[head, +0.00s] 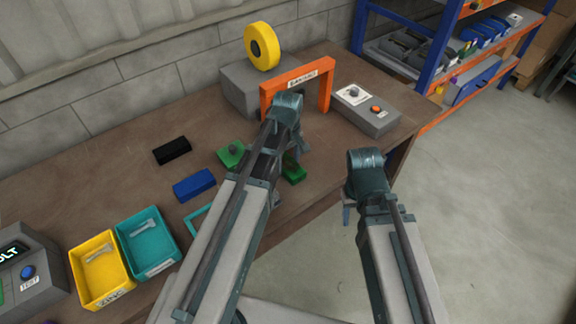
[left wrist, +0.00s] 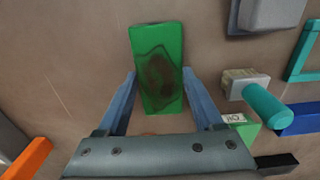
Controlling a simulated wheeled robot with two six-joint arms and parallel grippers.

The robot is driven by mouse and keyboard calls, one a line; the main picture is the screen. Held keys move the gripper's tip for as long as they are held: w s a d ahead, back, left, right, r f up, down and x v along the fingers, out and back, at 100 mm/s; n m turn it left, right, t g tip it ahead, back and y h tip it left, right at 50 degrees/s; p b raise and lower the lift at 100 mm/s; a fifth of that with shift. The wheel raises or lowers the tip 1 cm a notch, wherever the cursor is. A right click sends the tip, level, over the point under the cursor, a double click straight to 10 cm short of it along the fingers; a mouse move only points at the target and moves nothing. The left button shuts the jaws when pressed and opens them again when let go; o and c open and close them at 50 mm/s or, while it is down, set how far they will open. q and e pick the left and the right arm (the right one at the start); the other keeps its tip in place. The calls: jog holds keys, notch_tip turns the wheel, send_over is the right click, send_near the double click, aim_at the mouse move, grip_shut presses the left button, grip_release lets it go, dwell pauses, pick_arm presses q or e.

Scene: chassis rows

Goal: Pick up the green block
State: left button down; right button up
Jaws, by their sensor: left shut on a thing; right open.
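The green block (head: 293,170) is on the brown table, in front of the orange arch, partly hidden by my left arm. In the left wrist view the green block (left wrist: 158,50) is long and flat with a dark patch on its face. My left gripper (left wrist: 159,82) has one finger on each side of it and is shut on it. In the head view my left gripper (head: 298,148) is mostly hidden behind its own wrist. My right gripper (head: 347,212) is open and empty, past the table's front edge, with its fingers mostly hidden.
An orange arch (head: 298,79) and a grey control box (head: 366,112) stand behind. Yellow (head: 78,272) and teal (head: 121,238) bins stand further left.

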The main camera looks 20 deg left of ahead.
aim_at(287, 164)
pick_arm(q)
jog(key=shift+r, duration=0.1)
notch_tip(287, 164, up, 10)
jog(key=p, duration=1)
jog(key=shift+a, duration=0.15)
